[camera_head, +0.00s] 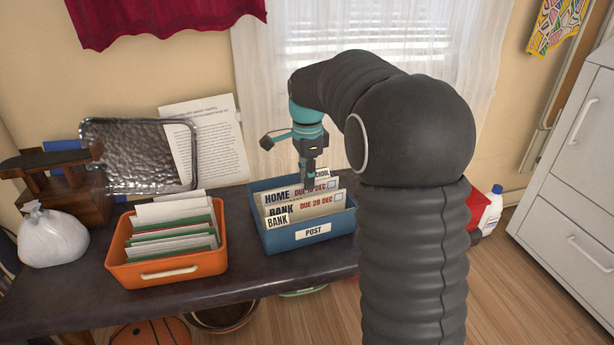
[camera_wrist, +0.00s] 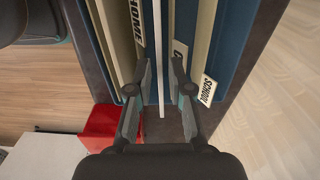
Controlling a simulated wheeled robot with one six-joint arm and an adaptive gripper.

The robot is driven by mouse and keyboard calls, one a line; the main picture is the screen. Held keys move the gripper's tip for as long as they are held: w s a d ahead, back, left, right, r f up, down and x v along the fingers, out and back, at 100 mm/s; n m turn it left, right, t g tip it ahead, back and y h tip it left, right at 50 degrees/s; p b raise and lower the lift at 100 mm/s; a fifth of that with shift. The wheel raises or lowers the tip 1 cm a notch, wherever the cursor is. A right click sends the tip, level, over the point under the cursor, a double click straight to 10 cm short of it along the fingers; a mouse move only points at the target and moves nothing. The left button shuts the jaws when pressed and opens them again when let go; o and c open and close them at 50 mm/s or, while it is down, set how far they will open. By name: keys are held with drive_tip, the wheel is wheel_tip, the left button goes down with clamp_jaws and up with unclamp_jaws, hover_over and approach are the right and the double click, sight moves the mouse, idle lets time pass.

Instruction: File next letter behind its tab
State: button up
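The blue tote (camera_head: 277,241) labelled POST stands on the dark table and holds cream tab dividers and letters. The BANK tab (camera_head: 277,222) is at the front, the HOME tab (camera_head: 277,195) behind it, and the SCHOOL tab (camera_head: 322,173) at the back. Letters printed DUE show beside the HOME and BANK tabs. My gripper (camera_head: 309,185) points down into the tote behind HOME. In the wrist view its fingers (camera_wrist: 160,75) are apart, with a thin white letter edge (camera_wrist: 162,50) between them and gaps on both sides. The HOME tab (camera_wrist: 137,22) is left, SCHOOL (camera_wrist: 208,90) right.
An orange crate (camera_head: 170,270) of white and green papers stands left of the tote. A metal tray (camera_head: 140,155), a printed sheet (camera_head: 205,135) and a white bag (camera_head: 52,237) are behind and left. A grey cabinet (camera_head: 575,180) stands at the right.

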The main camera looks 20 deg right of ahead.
drive_tip(key=shift+o, duration=0.2)
wheel_tip(320, 180, up, 12)
idle(0.7)
